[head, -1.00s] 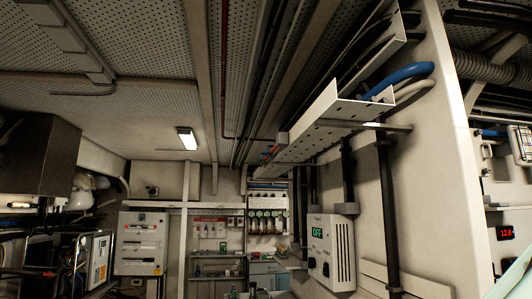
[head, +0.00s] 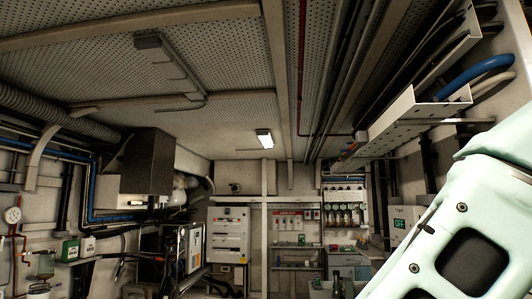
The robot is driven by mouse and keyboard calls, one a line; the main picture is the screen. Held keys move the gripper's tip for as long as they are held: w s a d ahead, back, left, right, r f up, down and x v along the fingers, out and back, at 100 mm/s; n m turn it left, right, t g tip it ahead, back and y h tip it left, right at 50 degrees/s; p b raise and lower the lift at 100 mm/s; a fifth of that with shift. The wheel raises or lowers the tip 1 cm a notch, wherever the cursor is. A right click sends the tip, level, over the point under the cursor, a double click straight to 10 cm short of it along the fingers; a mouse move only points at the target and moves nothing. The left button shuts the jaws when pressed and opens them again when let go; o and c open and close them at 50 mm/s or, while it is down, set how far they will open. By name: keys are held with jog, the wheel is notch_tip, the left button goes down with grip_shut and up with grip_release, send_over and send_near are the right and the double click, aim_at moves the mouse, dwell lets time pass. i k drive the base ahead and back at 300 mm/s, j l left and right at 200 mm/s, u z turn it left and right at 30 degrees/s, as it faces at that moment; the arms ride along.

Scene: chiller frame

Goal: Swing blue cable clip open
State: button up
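I cannot make out a blue cable clip for certain in the head view. A thick blue cable (head: 475,74) curves out of the metal cable tray (head: 404,119) high on the right. Small red and blue bits (head: 350,148) show at the tray's far end, too small to identify. Blue lines (head: 88,190) also run along the left wall. My pale green arm fills the lower right corner. My gripper is outside the picture, so its hold and its place relative to any clip are hidden.
A dark box (head: 148,162) hangs at the left, and a ribbed duct (head: 60,112) runs along the upper left wall. A white electrical cabinet (head: 228,233) and shelves (head: 297,249) stand at the back. A light grey control box with a green "OFF" display (head: 399,224) is partly behind my arm.

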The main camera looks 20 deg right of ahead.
aim_at(346, 151)
jog(key=j+u, duration=0.1)
jog(key=u, duration=0.35)
jog(key=i+u, duration=0.1)
jog(key=u, duration=0.3)
jog(key=i+j+u, duration=0.1)
jog(key=u, duration=0.35)
jog(key=i+u, duration=0.1)
jog(key=u, duration=0.35)
jog(key=i+z, duration=0.35)
jog(key=i, duration=0.25)
jog(key=i+j+z, duration=0.25)
jog(key=i+z, duration=0.15)
jog(key=i, duration=0.15)
jog(key=i+l+z, duration=0.2)
jog(key=z, duration=0.25)
jog(key=i+l+z, duration=0.1)
jog(key=i+z, duration=0.5)
jog(key=z, duration=0.25)
jog(key=i+z, duration=0.4)
jog(key=i+j+z, duration=0.15)
jog(key=z, duration=0.3)
jog(key=i+l+z, duration=0.1)
jog(key=i+z, duration=0.5)
jog(key=z, duration=0.15)
jog(key=i+z, duration=0.4)
jog(key=i+j+z, duration=0.2)
jog(key=z, duration=0.45)
jog(key=i+j, duration=0.05)
